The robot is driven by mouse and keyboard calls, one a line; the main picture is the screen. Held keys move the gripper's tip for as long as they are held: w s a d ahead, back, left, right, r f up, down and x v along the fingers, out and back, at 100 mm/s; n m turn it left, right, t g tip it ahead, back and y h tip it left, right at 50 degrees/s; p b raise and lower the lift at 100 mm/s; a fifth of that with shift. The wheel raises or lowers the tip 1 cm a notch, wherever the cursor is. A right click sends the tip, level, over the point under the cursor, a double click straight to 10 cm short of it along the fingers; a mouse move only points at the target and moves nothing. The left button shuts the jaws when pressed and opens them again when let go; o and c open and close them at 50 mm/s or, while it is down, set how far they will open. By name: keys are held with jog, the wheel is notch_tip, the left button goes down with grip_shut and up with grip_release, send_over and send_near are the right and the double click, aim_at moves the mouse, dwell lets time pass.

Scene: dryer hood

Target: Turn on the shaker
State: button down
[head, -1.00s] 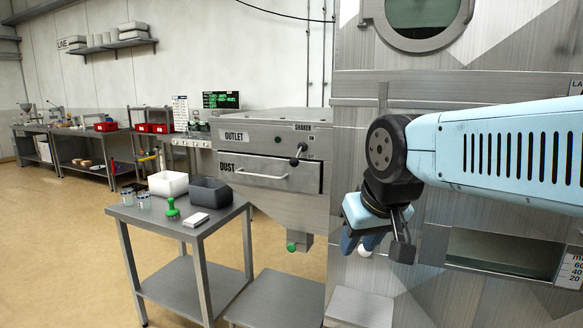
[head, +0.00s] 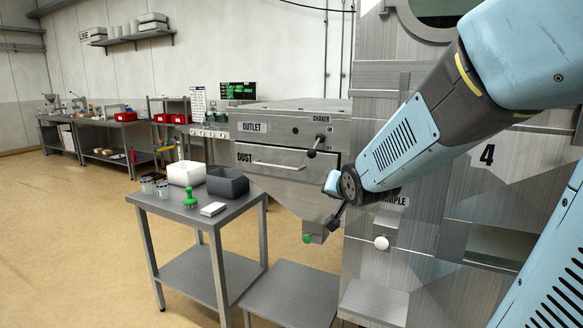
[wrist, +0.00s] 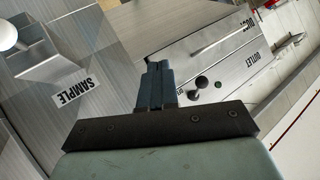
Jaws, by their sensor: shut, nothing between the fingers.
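The shaker switch (head: 316,146) is a short lever with a black ball knob on the steel dryer front, under the SHAKER label (head: 321,118). In the wrist view its knob (wrist: 200,83) shows just right of my fingers. My gripper (wrist: 154,68) is shut and empty, with its blue-grey fingers together. In the head view its pale blue body (head: 331,182) is just below and right of the switch, and the fingers cannot be made out. The fingers appear apart from the knob. The lever's exact setting is hard to read.
The DUST drawer (head: 278,164) with a bar handle is left of the switch. A green knob (head: 307,239) hangs below. A white knob (head: 381,243) is near the SAMPLE label. A side table (head: 160,207) holds bins (head: 186,173), jars and a green-handled tool.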

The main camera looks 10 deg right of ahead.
jog(key=w+a+f+m+t+y, duration=0.1)
jog(key=w+f+m+t+y, duration=0.25)
jog(key=w+m+t, duration=0.5)
jog(key=d+m+t, duration=0.1)
jog(key=s+m+t, duration=0.1)
jog(key=m+t, duration=0.1)
jog(key=d+m+t, duration=0.1)
jog(key=m, duration=0.1)
jog(key=shift+s+d+f+y, duration=0.1)
jog(key=shift+s+d+y, duration=0.15)
jog(key=shift+s+d, duration=0.15)
jog(key=shift+w+a, duration=0.2)
jog(key=shift+w, duration=0.15)
send_near(315, 148)
jog(key=shift+w+a+r, duration=0.1)
jog(key=shift+w+r, duration=0.1)
jog(key=shift+w, duration=0.45)
jog(key=shift+w+a+r, duration=0.1)
jog(key=shift+w+r, duration=0.05)
jog(key=shift+w, duration=0.5)
jog(key=shift+w+r, duration=0.2)
jog(key=shift+w, duration=0.45)
